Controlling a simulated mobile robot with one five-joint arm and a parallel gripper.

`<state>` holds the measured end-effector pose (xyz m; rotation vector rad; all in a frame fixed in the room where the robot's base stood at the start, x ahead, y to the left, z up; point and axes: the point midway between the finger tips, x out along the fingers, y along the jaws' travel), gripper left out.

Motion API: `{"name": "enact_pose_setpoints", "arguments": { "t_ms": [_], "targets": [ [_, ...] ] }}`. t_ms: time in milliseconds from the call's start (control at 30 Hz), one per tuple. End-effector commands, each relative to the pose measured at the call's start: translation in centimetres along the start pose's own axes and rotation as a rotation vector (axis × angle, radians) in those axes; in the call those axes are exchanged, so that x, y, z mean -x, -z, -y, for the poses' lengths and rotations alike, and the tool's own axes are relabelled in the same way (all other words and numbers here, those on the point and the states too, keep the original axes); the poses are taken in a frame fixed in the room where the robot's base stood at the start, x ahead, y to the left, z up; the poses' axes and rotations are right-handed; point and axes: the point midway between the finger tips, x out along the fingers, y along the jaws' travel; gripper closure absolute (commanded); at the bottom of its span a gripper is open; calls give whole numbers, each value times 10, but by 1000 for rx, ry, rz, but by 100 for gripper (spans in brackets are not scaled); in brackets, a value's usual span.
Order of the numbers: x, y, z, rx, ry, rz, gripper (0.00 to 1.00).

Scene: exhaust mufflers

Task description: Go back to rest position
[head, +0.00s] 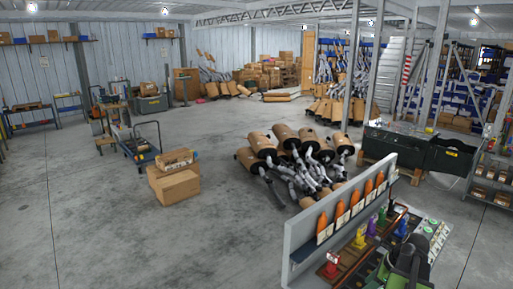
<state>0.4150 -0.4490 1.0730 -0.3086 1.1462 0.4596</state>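I see neither my arm nor my gripper clearly anywhere in the head view, so I cannot tell its pose or whether it holds anything. A pile of exhaust mufflers (290,146) with tan bodies and grey pipes lies on the concrete floor near the middle. More mufflers (335,111) lie further back beside a post. At the lower right, a green and black object (408,262) is cut off by the bottom edge; I cannot tell what it is.
A workbench with a grey upright panel (300,236) holding orange bottles fills the lower right. Cardboard boxes (174,185) and a blue cart (141,151) stand left of the muffler pile. Dark bins (450,157) stand at right. The floor at left and front is clear.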

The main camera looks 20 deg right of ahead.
Motion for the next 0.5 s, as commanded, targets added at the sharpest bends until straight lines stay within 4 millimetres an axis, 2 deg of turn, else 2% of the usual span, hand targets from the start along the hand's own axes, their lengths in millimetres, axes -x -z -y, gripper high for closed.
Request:
{"name": "enact_pose_setpoints", "arguments": {
  "t_ms": [33,167,267,300,367,400,500],
  "targets": [
    [-13,-18,-5,36,-15,0,58],
    [-45,-71,-23,139,-57,-7,58],
    [-80,-125,-52,256,-102,-24,58],
    [-96,-149,-69,322,-124,-33,58],
    [-120,-184,-98,445,-156,-50,58],
    [-135,-206,-120,540,-177,-61,58],
    [-168,-251,-175,799,-226,-88,58]
  ]
}}
